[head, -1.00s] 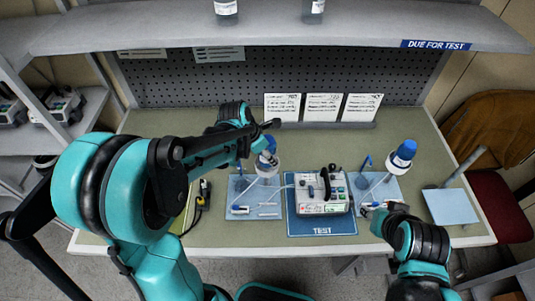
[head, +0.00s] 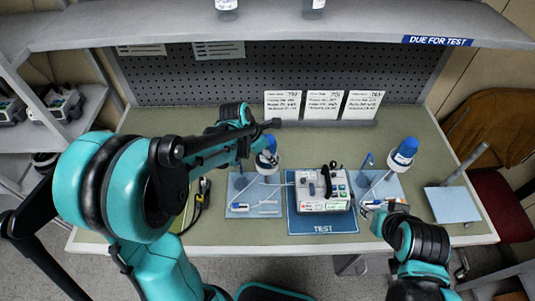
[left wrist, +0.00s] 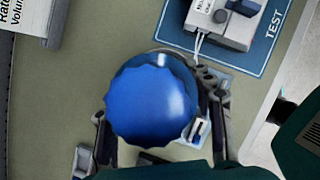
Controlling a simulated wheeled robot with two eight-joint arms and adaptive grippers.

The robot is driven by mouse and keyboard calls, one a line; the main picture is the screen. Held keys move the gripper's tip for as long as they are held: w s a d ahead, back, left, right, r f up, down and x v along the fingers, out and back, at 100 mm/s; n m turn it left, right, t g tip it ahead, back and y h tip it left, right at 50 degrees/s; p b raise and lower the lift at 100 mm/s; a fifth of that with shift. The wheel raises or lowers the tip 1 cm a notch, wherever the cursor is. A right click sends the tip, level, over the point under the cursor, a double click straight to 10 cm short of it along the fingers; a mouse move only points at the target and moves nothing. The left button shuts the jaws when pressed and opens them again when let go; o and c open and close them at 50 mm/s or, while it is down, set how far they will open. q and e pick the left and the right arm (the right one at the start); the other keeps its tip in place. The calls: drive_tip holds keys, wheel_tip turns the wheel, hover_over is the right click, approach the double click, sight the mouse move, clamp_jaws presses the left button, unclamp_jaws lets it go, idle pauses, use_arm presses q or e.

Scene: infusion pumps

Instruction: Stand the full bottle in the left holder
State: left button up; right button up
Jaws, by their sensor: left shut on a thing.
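The blue-capped bottle (head: 267,162) is over the back of the left grey-blue holder plate (head: 238,188). My left gripper (head: 256,152) is shut on this bottle; its fingers are mostly hidden by the arm in the head view. The left wrist view looks down on the large blue cap (left wrist: 150,103), with a finger on either side. Whether the bottle rests in the holder is hidden. My right gripper (head: 370,205) is low by the front of the right holder plate (head: 385,186); its finger opening is too small to tell.
A white pump (head: 322,193) stands on the blue TEST mat (head: 322,226) between the holders. Another blue-capped bottle (head: 403,152) is at the right holder. White cards (head: 323,105) stand behind. Thin tubing crosses to the pump. The bench's back middle is clear.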

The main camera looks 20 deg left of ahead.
use_arm(q)
drive_tip(key=shift+s+f, duration=0.3)
drive_tip(key=shift+s+d+f+b, duration=0.1)
drive_tip(key=shift+s+f+b, duration=0.1)
drive_tip(key=shift+f+b, duration=0.25)
clamp_jaws()
drive_tip(key=shift+c, duration=1.2)
unclamp_jaws()
drive_tip(key=shift+f, duration=0.15)
drive_tip(key=shift+o, duration=0.6)
drive_tip(key=shift+f+b, duration=0.15)
drive_tip(key=shift+b, duration=0.25)
drive_tip(key=shift+o, duration=0.5)
drive_tip(key=shift+f, duration=0.1)
drive_tip(key=o, duration=1.4)
drive_tip(key=shift+w, duration=0.1)
drive_tip(key=o, duration=0.5)
drive_tip(key=shift+w+d, duration=0.1)
drive_tip(key=shift+o, duration=0.2)
drive_tip(key=shift+w, duration=0.15)
